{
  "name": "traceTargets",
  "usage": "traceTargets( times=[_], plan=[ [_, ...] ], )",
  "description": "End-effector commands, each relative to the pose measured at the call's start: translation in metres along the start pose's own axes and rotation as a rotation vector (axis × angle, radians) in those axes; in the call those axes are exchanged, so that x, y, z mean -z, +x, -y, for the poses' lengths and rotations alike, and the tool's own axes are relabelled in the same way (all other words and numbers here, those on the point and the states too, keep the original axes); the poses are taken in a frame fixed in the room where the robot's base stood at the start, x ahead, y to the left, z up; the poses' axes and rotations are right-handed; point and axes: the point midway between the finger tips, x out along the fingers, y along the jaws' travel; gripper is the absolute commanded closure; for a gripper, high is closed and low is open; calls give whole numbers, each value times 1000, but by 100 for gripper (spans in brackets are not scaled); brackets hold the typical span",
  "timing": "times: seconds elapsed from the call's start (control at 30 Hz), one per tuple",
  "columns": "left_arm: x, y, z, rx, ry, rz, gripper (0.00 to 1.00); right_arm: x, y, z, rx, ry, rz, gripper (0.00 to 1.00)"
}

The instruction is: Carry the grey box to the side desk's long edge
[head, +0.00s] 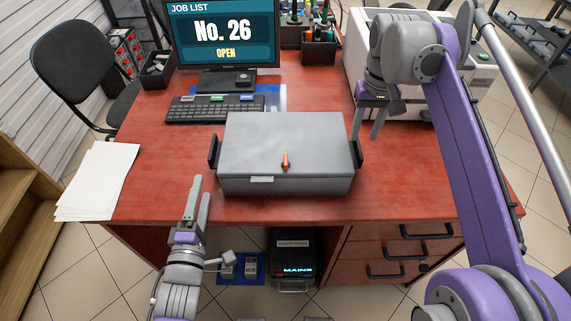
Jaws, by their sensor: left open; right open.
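The grey box (284,150) sits closed on the red-brown desk (420,180), close to its front edge. It has a black handle on each side and a small orange latch on its front. My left gripper (194,197) is at the desk's front edge, left of and in front of the box, apart from the left handle (213,151). It is open and empty. My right gripper (368,122) is just right of the box, near the right handle (357,153). It is open with fingers pointing down; I cannot tell whether it touches the handle.
A keyboard (215,109) and a monitor (222,35) stand behind the box. Papers (98,180) lie at the left front corner. A white machine (355,50) stands at the back right. A black chair (80,65) and wooden shelf (18,205) are left of the desk.

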Motion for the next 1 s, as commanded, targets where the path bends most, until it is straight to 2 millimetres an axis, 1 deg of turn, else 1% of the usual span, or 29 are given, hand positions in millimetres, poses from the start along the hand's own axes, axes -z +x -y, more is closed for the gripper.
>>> traceTargets(
  times=[0.03, 0.1, 0.2, 0.3, 0.4, 0.6, 1.0],
  plan=[
    [0, 0, 0, 0, 0, 0, 25, 0, -12, 0, 0, 0, 0, 58],
    [0, 0, 0, 0, 0, 0, 25, 0, -26, 0, 0, 0, 0, 58],
    [0, 0, 0, 0, 0, 0, 25, 0, -43, 0, 0, 0, 0, 58],
    [0, 0, 0, 0, 0, 0, 25, 0, -56, 0, 0, 0, 0, 58],
    [0, 0, 0, 0, 0, 0, 25, 0, -65, 0, 0, 0, 0, 58],
    [0, 0, 0, 0, 0, 0, 25, 0, -72, 0, 0, 0, 0, 58],
    [0, 0, 0, 0, 0, 0, 25, 0, -72, 0, 0, 0, 0, 58]
  ],
)
